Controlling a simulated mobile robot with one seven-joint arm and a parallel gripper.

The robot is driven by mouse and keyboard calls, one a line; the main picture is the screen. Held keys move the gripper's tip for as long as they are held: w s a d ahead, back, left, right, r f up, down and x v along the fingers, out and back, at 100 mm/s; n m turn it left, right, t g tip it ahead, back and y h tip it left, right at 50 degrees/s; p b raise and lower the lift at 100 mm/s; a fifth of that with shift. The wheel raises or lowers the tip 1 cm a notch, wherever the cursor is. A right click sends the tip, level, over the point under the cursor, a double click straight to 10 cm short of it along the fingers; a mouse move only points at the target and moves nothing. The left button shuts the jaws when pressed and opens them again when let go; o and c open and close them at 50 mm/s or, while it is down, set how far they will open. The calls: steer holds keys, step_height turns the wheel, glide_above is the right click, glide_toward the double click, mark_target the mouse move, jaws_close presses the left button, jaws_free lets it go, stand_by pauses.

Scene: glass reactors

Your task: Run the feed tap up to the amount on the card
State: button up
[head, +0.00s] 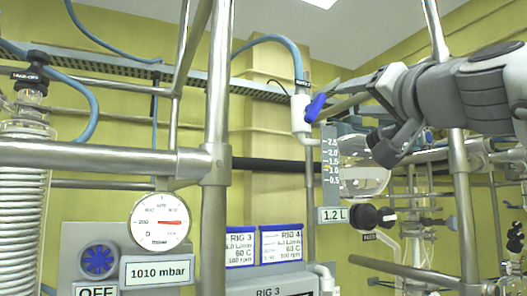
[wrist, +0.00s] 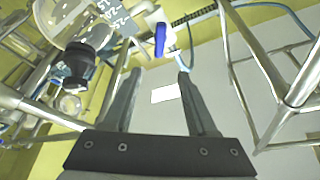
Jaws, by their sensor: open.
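The black round feed tap knob (head: 367,217) sits on the glassware right of centre, above a small FEED tag (head: 370,237). A similar black knob shows at the left of the wrist view (wrist: 80,60). A card reading 1.2 L (head: 333,215) hangs under a dark scale (head: 330,165) marked 0.5 to 2.5, with an orange mark near 1.0. My gripper (head: 333,100) is open and empty, up beside a blue lever (head: 316,105) on a white fitting. In the wrist view the lever (wrist: 160,40) lies beyond my open fingertips (wrist: 160,75). I cannot tell whether they touch it.
Metal frame tubes (head: 215,150) cross the front and left. A pressure gauge (head: 160,221), a 1010 mbar label (head: 157,271), a blue knob (head: 99,261) and two RIG cards (head: 281,243) are low down. A coiled glass column (head: 22,190) stands far left. More tubing crowds the right.

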mark_target(320, 104)
steer(key=p+x, duration=0.6)
steer(key=x, duration=1.1)
steer(key=shift+w+p, duration=0.1)
steer(key=shift+p, duration=0.25)
jaws_close()
